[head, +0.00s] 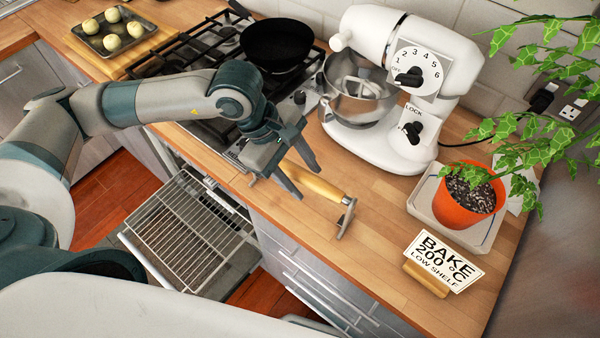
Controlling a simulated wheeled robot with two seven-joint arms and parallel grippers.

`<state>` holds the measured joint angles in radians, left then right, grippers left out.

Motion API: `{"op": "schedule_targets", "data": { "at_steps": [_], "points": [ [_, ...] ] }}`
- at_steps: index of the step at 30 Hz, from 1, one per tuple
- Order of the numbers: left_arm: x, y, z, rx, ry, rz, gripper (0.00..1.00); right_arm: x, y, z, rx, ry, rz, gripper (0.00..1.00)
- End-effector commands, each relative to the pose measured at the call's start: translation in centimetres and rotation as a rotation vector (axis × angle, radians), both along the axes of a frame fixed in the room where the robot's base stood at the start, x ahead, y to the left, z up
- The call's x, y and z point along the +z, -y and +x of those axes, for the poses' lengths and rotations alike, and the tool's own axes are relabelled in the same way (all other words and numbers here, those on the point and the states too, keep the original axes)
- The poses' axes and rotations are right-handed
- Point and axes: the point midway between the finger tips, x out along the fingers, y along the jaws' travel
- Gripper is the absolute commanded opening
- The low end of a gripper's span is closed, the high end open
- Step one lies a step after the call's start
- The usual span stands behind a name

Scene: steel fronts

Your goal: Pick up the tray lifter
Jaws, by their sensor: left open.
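The tray lifter (325,188) lies on the wooden worktop near its front edge. It has a pale wooden handle and a grey metal hooked end that points toward the lower right. My left gripper (305,181) is open at the left part of the handle. Its two fingers show on either side of the handle in the picture. I cannot tell whether they touch it or how high they are above the worktop. The gripper partly hides the handle's left end. My right gripper is not in view.
A white stand mixer (400,90) with a steel bowl stands behind the lifter. A black pan (277,46) sits on the hob. The oven is open below with a wire rack (190,235). A potted plant (468,205) and a bake sign (443,262) are at right.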

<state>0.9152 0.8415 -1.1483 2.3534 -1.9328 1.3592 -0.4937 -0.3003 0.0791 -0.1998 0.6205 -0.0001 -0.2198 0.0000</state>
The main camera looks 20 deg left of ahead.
Motion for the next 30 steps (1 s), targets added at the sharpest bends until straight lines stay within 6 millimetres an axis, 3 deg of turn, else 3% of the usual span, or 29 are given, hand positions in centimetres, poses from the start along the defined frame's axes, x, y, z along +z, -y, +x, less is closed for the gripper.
{"op": "schedule_targets", "data": {
  "at_steps": [4, 11, 25, 26, 30],
  "points": [
    [-1.2, 0.4, 0.1, -0.001, -0.004, 0.0, 0.45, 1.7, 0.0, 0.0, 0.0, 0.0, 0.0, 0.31],
    [-3.3, 1.2, 0.3, -0.001, -0.001, -0.001, 0.45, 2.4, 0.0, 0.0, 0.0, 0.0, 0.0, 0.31],
    [-3.5, 1.3, 0.3, -0.001, 0.0, 0.0, 0.45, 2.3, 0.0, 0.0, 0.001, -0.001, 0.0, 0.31],
    [-3.5, 1.3, 0.3, -0.001, 0.0, 0.0, 0.43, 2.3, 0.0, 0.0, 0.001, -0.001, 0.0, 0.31],
    [-3.5, 1.2, 0.3, -0.001, 0.0, 0.0, 0.09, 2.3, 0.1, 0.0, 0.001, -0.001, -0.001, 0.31]
  ]
}}
